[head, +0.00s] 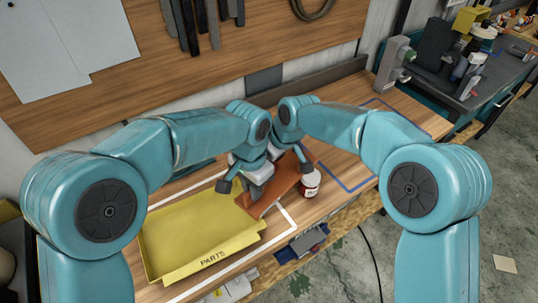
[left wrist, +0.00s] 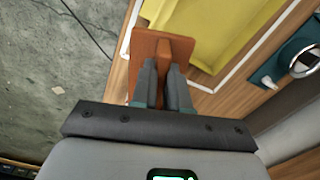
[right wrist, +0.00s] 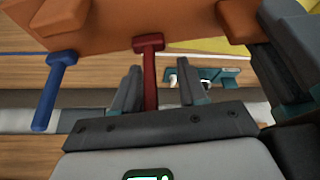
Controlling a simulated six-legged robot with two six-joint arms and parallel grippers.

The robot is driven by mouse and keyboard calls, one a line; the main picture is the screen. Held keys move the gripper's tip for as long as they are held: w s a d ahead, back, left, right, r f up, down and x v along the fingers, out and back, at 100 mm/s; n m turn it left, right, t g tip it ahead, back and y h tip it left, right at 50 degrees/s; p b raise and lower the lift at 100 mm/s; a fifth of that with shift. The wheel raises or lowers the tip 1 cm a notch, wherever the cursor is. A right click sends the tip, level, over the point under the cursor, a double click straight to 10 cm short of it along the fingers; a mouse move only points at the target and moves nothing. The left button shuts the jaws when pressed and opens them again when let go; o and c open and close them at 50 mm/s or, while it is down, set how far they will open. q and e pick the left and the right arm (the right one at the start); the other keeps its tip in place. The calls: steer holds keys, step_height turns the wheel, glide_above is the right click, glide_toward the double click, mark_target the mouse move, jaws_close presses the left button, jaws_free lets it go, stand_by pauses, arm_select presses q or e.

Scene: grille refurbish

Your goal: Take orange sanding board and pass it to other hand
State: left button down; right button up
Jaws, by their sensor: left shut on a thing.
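The orange sanding board (head: 285,187) is held tilted above the bench, near the right end of the yellow tray. My left gripper (head: 257,190) is shut on its raised grip. The left wrist view shows the board (left wrist: 143,48) beyond the closed-in fingers (left wrist: 164,85). In the right wrist view, the board (right wrist: 120,18) crosses the top, with the left gripper at upper right. My right gripper (right wrist: 158,92) is open, its fingers apart and below the board, not touching it.
A yellow parts tray (head: 165,262) lies inside a white outline. A blue outlined area (head: 350,188) is clear at right. Red (right wrist: 149,72) and blue (right wrist: 50,92) tools show past the right gripper.

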steer(key=shift+a, duration=0.1)
jaws_close()
arm_select(q)
steer(key=c, duration=1.1)
jaws_free()
steer(key=shift+d, duration=0.1)
steer(key=shift+o, duration=0.2)
steer(key=shift+r, duration=0.15)
